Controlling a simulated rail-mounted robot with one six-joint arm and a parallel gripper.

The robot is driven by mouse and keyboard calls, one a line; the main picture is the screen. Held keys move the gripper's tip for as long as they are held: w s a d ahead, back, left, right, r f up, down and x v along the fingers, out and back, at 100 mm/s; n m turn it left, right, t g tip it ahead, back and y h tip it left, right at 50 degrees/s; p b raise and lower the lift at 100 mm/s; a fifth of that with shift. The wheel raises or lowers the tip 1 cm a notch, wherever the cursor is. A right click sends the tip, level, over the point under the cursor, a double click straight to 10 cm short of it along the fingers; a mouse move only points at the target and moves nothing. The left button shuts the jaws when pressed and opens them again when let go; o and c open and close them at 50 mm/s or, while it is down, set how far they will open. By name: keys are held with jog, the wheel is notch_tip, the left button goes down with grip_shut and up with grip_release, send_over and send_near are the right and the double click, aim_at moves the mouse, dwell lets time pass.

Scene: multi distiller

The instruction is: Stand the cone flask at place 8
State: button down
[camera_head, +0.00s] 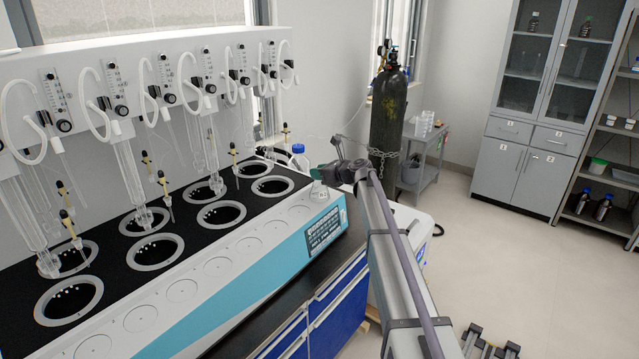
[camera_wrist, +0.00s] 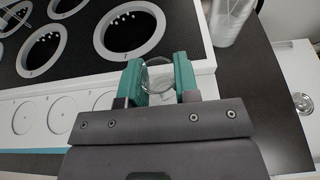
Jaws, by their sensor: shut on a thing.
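The clear glass cone flask (camera_head: 319,191) is at the right end of the distiller's white front ledge (camera_head: 232,256), which has a row of round marked places. My gripper (camera_head: 322,177) is just above and beside it. In the wrist view, the teal fingers of my gripper (camera_wrist: 160,80) are shut on the cone flask (camera_wrist: 159,73), one on each side of the glass. The flask hides the ledge spot under it, so I cannot read a place number. I cannot tell whether its base touches the ledge.
The distiller's black top has several round heating wells (camera_head: 221,214), with glass tubes hanging at the left. A blue-capped bottle (camera_head: 298,157) stands behind the ledge's right end. A dark gas cylinder (camera_head: 388,115) and a grey trolley (camera_head: 424,150) stand further back. The floor at right is mostly clear.

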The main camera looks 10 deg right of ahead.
jog(key=c, duration=1.3)
grip_release()
jog(key=shift+f, duration=0.1)
jog(key=o, duration=0.4)
jog(key=shift+o, duration=0.2)
jog(key=p+v, duration=0.4)
jog(key=v, duration=0.8)
jog(key=s+a+f+n+g+h, duration=0.1)
jog(key=s+a+f+n+g, duration=0.3)
jog(key=s+n, duration=0.45)
jog(key=s+a+f+n+g+h, duration=0.25)
jog(key=s+a+n, duration=0.25)
jog(key=s, duration=0.6)
jog(key=s+f+n+g+h, duration=0.2)
jog(key=s+n, duration=0.5)
jog(key=s, duration=0.4)
jog(key=s+d+f+n+g+h, duration=0.1)
jog(key=s+f+n+g+h, duration=0.1)
jog(key=s+n, duration=0.5)
jog(key=s+f+h, duration=0.1)
jog(key=s+h, duration=0.1)
jog(key=s, duration=0.3)
jog(key=shift+s+d, duration=0.2)
